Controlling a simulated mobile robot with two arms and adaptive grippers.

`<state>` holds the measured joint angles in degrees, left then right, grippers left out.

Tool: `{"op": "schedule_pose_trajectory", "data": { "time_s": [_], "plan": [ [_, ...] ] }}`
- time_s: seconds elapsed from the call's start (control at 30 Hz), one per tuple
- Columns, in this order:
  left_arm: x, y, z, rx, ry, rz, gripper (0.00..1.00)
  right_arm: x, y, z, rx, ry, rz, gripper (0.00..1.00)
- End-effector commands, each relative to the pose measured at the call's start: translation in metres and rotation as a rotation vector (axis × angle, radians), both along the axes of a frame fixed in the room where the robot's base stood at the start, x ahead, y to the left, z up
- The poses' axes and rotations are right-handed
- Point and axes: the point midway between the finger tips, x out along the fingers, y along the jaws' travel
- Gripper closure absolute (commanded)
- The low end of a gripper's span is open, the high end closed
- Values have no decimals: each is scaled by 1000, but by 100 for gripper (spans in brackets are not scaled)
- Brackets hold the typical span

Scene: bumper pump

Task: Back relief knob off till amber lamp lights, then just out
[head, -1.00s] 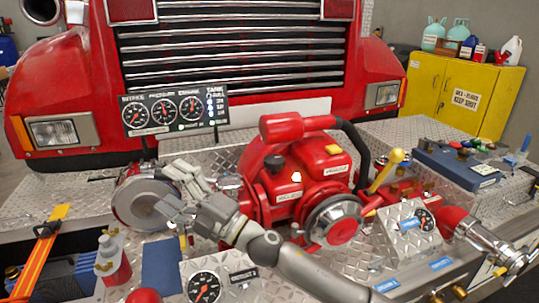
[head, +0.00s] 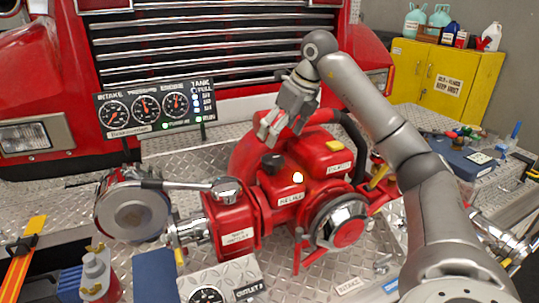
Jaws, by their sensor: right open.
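The black knob (head: 272,162) stands on top of the red pump (head: 250,200), behind a small white label that I cannot read surely. My right gripper (head: 281,128) is open and empty, pointing down above and slightly behind the knob in the picture. Its fingers look apart from the knob. The fingers hide part of the red pump body behind them. My left gripper is not in view.
A gauge board (head: 155,107) stands behind on the left. A black hose (head: 352,140) curves behind the pump. A yellow cabinet (head: 448,82) stands at the back right.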

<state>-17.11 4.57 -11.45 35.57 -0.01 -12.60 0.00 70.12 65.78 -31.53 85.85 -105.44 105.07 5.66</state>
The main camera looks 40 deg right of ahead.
Motion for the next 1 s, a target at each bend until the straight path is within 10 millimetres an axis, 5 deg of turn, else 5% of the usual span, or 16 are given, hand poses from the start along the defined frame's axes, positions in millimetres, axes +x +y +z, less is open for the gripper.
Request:
{"op": "schedule_pose_trajectory", "data": {
  "time_s": [0.17, 0.7, 1.0],
  "plan": [
    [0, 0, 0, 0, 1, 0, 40, -6, -12, -4, -22, 27, -32, 20],
    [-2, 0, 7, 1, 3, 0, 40, 28, -9, -86, -20, 25, -27, 20],
    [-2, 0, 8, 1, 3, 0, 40, 33, -8, -97, -18, 22, -27, 20]
  ]
}}
